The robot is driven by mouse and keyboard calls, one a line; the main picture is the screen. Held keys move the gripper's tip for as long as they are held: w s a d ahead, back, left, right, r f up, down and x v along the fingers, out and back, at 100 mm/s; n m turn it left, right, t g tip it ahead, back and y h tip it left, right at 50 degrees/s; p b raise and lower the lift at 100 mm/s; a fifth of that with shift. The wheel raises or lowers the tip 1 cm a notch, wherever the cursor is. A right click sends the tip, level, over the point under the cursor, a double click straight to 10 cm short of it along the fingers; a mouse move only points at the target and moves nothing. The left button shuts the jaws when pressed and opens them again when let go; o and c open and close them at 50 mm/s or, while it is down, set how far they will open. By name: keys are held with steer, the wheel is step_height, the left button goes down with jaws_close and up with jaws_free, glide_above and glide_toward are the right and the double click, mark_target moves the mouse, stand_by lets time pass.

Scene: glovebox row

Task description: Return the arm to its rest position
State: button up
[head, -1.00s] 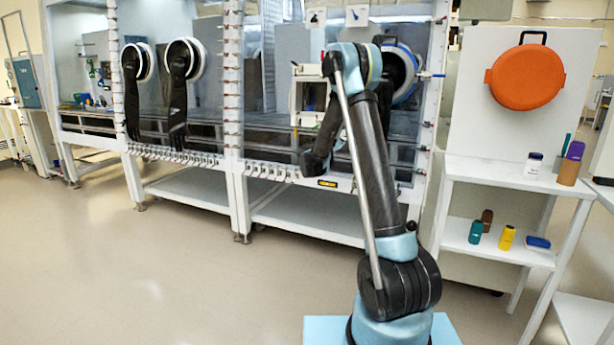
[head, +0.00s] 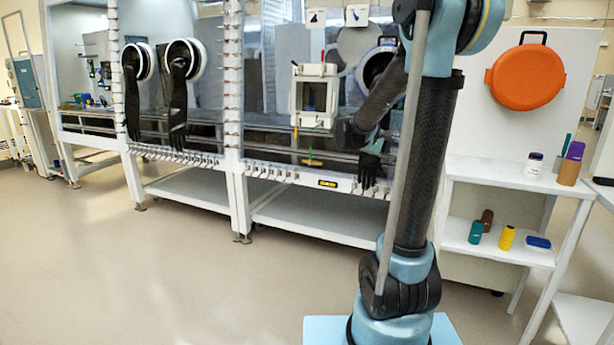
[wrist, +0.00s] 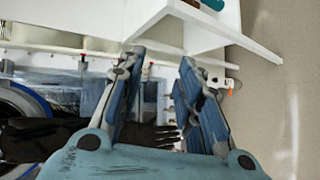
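My gripper (wrist: 161,58) shows large in the wrist view. Its two blue-grey fingers stand apart, with nothing held between them. A black glove (wrist: 45,138) lies behind the gripper in that view, its fingers showing through the gap between mine.
The glovebox row fills the back, with two more black gloves (head: 131,100) (head: 178,100) hanging left and a white-framed box (head: 314,95). A white shelf unit (head: 490,172) with bottles stands right, below an orange round case (head: 527,76). Its edge nears my fingers in the wrist view. Floor at left is clear.

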steer(key=s+a+f+m+g+y, duration=0.1)
steer(key=s+f+m+y, duration=0.2)
steer(key=s, duration=0.6)
steer(key=s+a+f+g+y, duration=0.1)
steer(key=s+f+y, duration=0.1)
steer(key=s+f, duration=0.45)
steer(key=s+a+f+m+y, duration=0.1)
steer(key=s+a+f+y, duration=0.1)
steer(key=s, duration=0.4)
steer(key=s+a+f+m+y, duration=0.1)
steer(key=s+a+f+y, duration=0.1)
steer(key=s+a+f, duration=0.2)
steer(key=s+a+f+m+g+y, duration=0.1)
steer(key=s+a+f+y, duration=0.1)
steer(key=s, duration=0.6)
steer(key=a+f, duration=0.1)
steer(key=a, duration=0.1)
steer(key=shift+a+m+y, duration=0.3)
steer(key=shift+a, duration=0.05)
steer(key=shift+w+f, duration=0.25)
steer(key=shift+w, duration=0.2)
